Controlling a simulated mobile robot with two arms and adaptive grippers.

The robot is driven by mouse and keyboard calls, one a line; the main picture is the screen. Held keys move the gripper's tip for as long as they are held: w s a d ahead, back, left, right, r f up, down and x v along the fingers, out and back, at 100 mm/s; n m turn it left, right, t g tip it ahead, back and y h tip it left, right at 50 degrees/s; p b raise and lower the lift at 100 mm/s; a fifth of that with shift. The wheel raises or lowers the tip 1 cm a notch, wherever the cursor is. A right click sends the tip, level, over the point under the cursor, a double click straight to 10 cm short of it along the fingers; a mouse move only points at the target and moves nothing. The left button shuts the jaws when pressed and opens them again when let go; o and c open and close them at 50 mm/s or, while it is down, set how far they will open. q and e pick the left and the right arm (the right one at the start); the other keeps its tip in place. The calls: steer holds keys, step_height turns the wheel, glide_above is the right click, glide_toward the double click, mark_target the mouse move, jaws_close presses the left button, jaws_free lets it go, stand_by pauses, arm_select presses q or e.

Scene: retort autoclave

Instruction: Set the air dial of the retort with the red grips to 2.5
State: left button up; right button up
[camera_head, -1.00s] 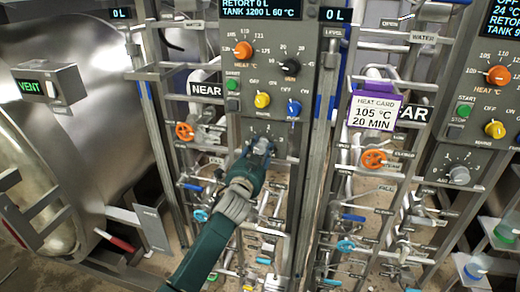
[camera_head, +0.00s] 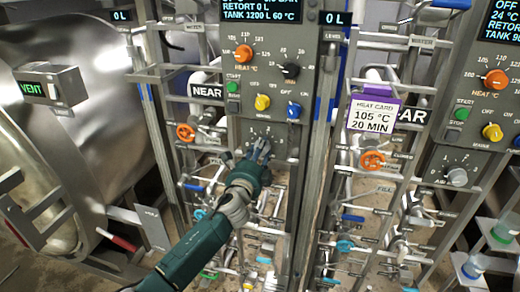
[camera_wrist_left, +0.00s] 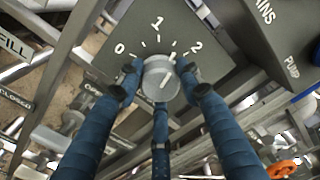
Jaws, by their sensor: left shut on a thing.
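The air dial (camera_wrist_left: 160,78) is a round grey knob on the grey panel of the near retort, with 0, 1 and 2 readable around it in the left wrist view. A white line on the knob slants upward, but I cannot tell an exact reading. My left gripper (camera_wrist_left: 163,84) is shut on this dial, with blue fingers on both sides and one below. In the head view my left gripper (camera_head: 262,150) covers most of the dial. A red grip (camera_head: 122,243) shows at the near retort (camera_head: 95,110) on the left. My right gripper is out of view.
Above the dial are a yellow knob (camera_head: 262,102), a blue knob (camera_head: 294,110) and an orange heat knob (camera_head: 243,52). Pipes and valves, including an orange wheel (camera_head: 186,132), crowd both sides. A second panel with its own grey dial (camera_head: 456,177) stands right.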

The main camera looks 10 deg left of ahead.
arm_select(q)
steer(key=m+p, duration=0.2)
steer(key=m, duration=0.4)
steer(key=shift+d, duration=0.1)
steer(key=m+p, duration=0.1)
steer(key=m, duration=0.3)
steer(key=shift+f+m+p, duration=0.15)
steer(key=shift+m+p, duration=0.15)
steer(key=shift+m, duration=0.1)
steer(key=shift+s+m, duration=0.1)
steer(key=shift+m, duration=0.2)
steer(key=shift+f, duration=0.2)
steer(key=o, duration=0.9)
steer(key=shift+o, duration=1.2)
steer(key=shift+r, duration=0.15)
steer(key=s, duration=1.2)
steer(key=shift+a, duration=0.25)
